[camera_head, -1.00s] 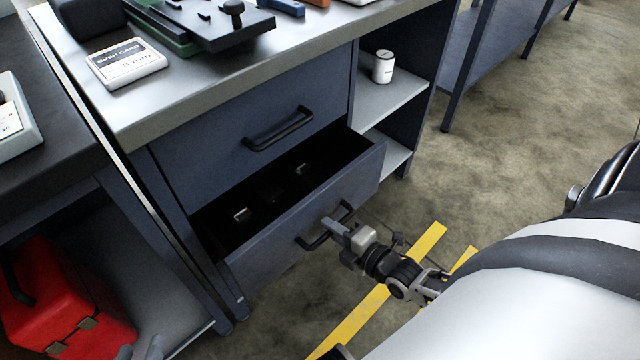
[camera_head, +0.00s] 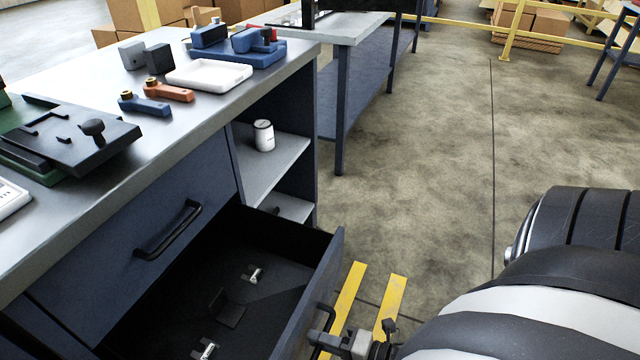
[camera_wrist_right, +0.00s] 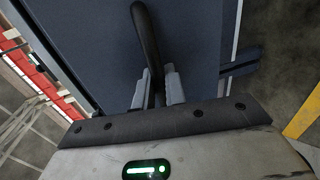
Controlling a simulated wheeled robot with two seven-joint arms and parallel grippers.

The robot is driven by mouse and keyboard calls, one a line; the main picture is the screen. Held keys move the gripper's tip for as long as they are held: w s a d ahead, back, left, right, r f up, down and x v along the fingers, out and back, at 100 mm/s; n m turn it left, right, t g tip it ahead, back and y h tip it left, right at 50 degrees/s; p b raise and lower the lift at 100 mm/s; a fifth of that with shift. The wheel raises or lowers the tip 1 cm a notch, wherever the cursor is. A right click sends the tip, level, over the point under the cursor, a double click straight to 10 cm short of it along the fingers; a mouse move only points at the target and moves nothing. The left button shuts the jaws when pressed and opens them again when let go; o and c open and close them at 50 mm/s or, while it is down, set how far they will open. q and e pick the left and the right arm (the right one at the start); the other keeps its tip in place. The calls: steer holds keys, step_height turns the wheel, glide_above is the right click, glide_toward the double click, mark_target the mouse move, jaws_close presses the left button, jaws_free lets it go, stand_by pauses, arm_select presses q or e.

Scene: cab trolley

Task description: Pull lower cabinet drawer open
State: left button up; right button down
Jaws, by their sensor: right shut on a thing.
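The lower cabinet drawer (camera_head: 334,262) is dark blue and stands well open, with its dark inside and a few small metal pieces showing in the head view. Its black bar handle (camera_head: 322,322) is at the bottom of the head view and also shows in the right wrist view (camera_wrist_right: 147,38). My right gripper (camera_head: 326,343) is at the drawer front; in the right wrist view its two fingers (camera_wrist_right: 159,88) are closed around the handle. My left gripper is not in view.
The upper drawer (camera_head: 150,215) is shut. The grey worktop (camera_head: 180,118) carries tools, a white tray (camera_head: 208,74) and blocks. A white can (camera_head: 263,135) stands on the side shelf. Open floor with yellow stripes (camera_head: 390,305) lies to the right.

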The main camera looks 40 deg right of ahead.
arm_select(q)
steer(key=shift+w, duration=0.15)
arm_select(e)
steer(key=c, duration=1.5)
jaws_free()
steer(key=shift+c, duration=0.2)
arm_select(q)
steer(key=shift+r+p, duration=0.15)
steer(key=shift+p, duration=0.45)
arm_select(e)
steer(key=v, duration=1.6)
